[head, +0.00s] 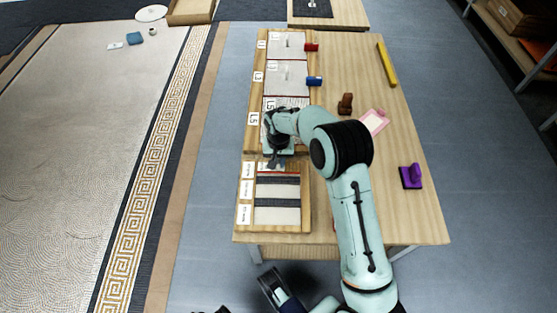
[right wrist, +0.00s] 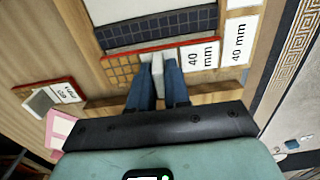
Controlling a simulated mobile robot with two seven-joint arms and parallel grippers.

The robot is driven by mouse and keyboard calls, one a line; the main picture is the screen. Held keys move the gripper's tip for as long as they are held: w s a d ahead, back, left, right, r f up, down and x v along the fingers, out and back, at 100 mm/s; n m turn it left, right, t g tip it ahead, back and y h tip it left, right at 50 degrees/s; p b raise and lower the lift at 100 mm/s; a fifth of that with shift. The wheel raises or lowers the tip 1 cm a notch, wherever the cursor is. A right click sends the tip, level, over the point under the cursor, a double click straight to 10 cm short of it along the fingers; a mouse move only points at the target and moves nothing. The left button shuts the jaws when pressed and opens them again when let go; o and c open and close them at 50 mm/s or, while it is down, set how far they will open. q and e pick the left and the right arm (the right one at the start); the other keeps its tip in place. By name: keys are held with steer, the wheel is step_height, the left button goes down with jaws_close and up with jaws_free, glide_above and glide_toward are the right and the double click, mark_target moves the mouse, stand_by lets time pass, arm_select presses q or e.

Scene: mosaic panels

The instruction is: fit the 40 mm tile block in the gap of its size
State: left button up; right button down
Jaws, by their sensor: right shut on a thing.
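My right gripper (right wrist: 157,82) is shut on the grey upright grip (right wrist: 157,68) of the tile block (right wrist: 122,74). The block has tan square tiles, a red edge and a "40 mm" label (right wrist: 199,54). It lies along the lower panel (head: 305,220), at the end nearest the upper rack, beside that panel's own "40 mm" label (right wrist: 239,40). In the head view my right gripper (head: 275,163) and wrist cover much of the block. I cannot tell whether it is fully seated. A dark gripper, apparently my left (head: 270,284), shows below the table edge; its fingers are unclear.
Another labelled block (right wrist: 40,101) lies on the table beside the panel. The upper rack (head: 259,100) holds mosaic panels. Red (head: 311,47) and blue (head: 314,81) pieces, a brown piece (head: 346,103), a pink frame (head: 374,122), a purple piece (head: 411,177) and a yellow bar (head: 387,64) lie around.

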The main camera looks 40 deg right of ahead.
arm_select(q)
steer(key=shift+f+b, duration=0.4)
steer(key=shift+f, duration=0.1)
arm_select(e)
steer(key=shift+f, duration=0.9)
steer(key=c, duration=1)
jaws_free()
arm_select(q)
steer(key=shift+w, duration=0.1)
arm_select(e)
steer(key=shift+r, duration=0.25)
arm_select(q)
steer(key=s+d+r+g+p, duration=0.1)
steer(key=s+d+r+p, duration=0.1)
steer(key=s+r+p, duration=0.1)
steer(key=shift+s+r+h, duration=0.3)
steer(key=shift+s+h, duration=0.1)
steer(key=shift+s, duration=0.35)
arm_select(e)
step_height(320, 180, up, 13)
